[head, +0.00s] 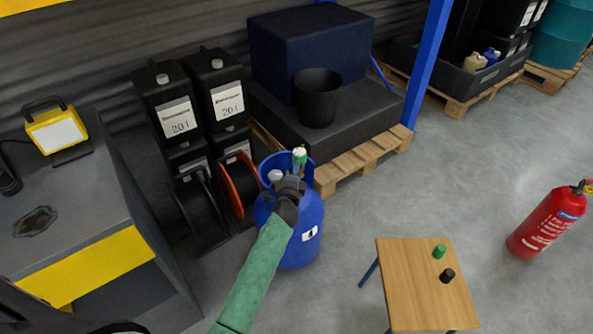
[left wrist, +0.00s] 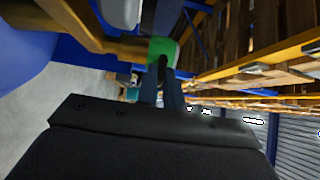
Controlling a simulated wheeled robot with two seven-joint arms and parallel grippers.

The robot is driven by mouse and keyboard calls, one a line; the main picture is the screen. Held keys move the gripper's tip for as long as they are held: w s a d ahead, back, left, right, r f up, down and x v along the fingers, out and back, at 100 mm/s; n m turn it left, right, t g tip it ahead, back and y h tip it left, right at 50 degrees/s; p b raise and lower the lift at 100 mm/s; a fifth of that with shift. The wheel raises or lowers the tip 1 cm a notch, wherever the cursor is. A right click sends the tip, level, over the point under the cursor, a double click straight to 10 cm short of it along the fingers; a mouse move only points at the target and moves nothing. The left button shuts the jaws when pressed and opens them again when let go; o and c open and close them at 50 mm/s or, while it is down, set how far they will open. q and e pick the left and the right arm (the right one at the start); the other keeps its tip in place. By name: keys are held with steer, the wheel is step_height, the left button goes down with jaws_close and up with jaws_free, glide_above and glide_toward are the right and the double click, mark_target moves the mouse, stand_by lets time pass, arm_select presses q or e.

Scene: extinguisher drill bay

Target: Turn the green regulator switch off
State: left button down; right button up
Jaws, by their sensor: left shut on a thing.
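The green regulator (head: 299,155) sits at the top of a blue gas cylinder (head: 298,250), inside its blue collar. My left gripper (head: 292,184) reaches over the cylinder top from the front, and its dark body hides part of the regulator's lower side. In the left wrist view, the green regulator (left wrist: 162,47) is at the top middle, straight ahead of my left fingers (left wrist: 162,80). The fingers are close together, shut on the dark switch lever in front of the green body. The lever's exact angle is hard to tell. My right gripper is not in view.
A grey-white knob (head: 275,176) sits left of the regulator. Cable reels (head: 238,185) and black canisters (head: 175,108) stand behind left. A pallet (head: 360,163) stands behind right. A small wooden table (head: 415,285) with two caps is at front right, and a red extinguisher (head: 548,222) farther right.

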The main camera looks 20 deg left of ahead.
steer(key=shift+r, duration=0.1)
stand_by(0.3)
arm_select(q)
steer(key=c, duration=1.5)
jaws_free()
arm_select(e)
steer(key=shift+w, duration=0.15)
